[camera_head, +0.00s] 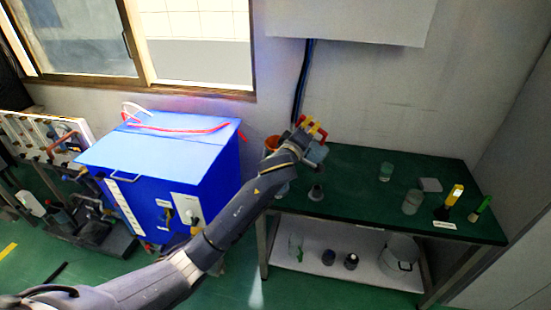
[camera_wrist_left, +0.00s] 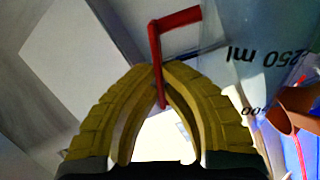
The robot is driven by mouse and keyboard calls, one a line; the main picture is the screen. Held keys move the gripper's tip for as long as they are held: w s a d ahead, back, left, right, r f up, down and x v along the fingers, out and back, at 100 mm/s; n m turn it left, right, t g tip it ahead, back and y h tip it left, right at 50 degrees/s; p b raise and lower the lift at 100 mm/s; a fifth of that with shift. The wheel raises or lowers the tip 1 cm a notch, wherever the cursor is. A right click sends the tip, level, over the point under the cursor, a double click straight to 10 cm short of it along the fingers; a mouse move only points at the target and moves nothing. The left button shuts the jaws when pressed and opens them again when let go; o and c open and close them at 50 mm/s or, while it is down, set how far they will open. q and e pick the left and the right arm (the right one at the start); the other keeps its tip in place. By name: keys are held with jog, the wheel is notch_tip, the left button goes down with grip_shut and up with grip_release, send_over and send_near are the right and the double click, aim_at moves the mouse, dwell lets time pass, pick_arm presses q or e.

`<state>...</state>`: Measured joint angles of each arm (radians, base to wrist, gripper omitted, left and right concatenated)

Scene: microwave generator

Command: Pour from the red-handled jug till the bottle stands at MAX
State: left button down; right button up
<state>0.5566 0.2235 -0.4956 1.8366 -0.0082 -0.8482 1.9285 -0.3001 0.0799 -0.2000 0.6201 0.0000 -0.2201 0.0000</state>
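My left gripper (camera_head: 314,128) has yellow fingers shut on the red handle of the jug (camera_head: 317,152), high over the left end of the green table (camera_head: 350,180). In the left wrist view, the fingertips (camera_wrist_left: 160,72) meet around the red handle, and the clear jug wall (camera_wrist_left: 245,60) bears "250 ml" marks. The jug's tilt and contents are unclear. My right gripper is not in view.
An orange vessel (camera_head: 271,144) is by my wrist. A blue cabinet (camera_head: 165,165) stands left.

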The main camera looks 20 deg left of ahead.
pick_arm(q)
jog(key=shift+a, duration=0.1)
jog(key=shift+w+r, duration=0.15)
jog(key=shift+w, duration=0.05)
jog(key=shift+s, duration=0.2)
jog(key=shift+w+r, duration=0.1)
jog(key=shift+w, duration=0.1)
jog(key=shift+s+a, duration=0.15)
jog(key=shift+r+n, duration=0.1)
jog(key=shift+n, duration=0.2)
jog(key=shift+a+r, duration=0.1)
dwell(0.7)
